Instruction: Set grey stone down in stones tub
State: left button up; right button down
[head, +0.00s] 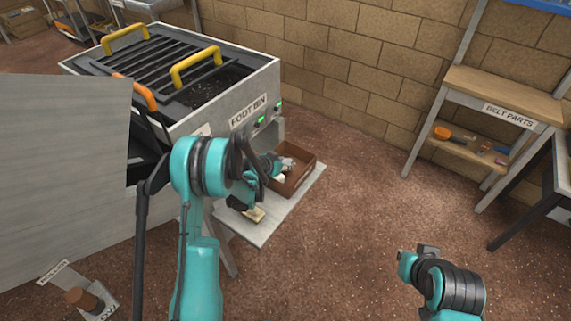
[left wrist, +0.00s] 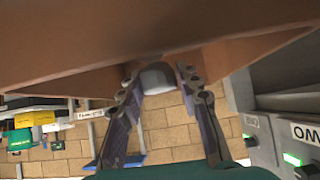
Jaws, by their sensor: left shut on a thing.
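The stones tub is a brown open box (head: 303,174) on the pale shelf beside the foot bin. Its brown wall (left wrist: 250,50) fills the top of the left wrist view. My left gripper (head: 281,163) is at the tub, over its left side in the head view. In the left wrist view its two fingers (left wrist: 157,75) are shut on the grey stone (left wrist: 155,82), with the tub's brown surface close by the stone. I cannot tell whether the stone touches the tub.
The foot bin (head: 247,112), with yellow handles and green lights, stands behind the shelf (head: 262,229). A large grey panel (head: 60,180) is at left. Open floor lies between the shelf and the belt parts rack (head: 505,104).

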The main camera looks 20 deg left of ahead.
pick_arm(q)
jog(key=shift+f, duration=0.3)
jog(key=o, duration=1.2)
jog(key=shift+r, duration=0.25)
jog(key=s+d+r+n+g+y+p, duration=0.2)
jog(key=s+r+p, duration=0.2)
jog(key=s+r, duration=1.7)
jog(key=s+r+n+y, duration=0.1)
jog(key=s+r+n, duration=0.1)
jog(key=s, duration=1.4)
jog(key=shift+s+d+g+y, duration=0.2)
jog(key=shift+d+g+y, duration=0.1)
jog(key=shift+d, duration=0.15)
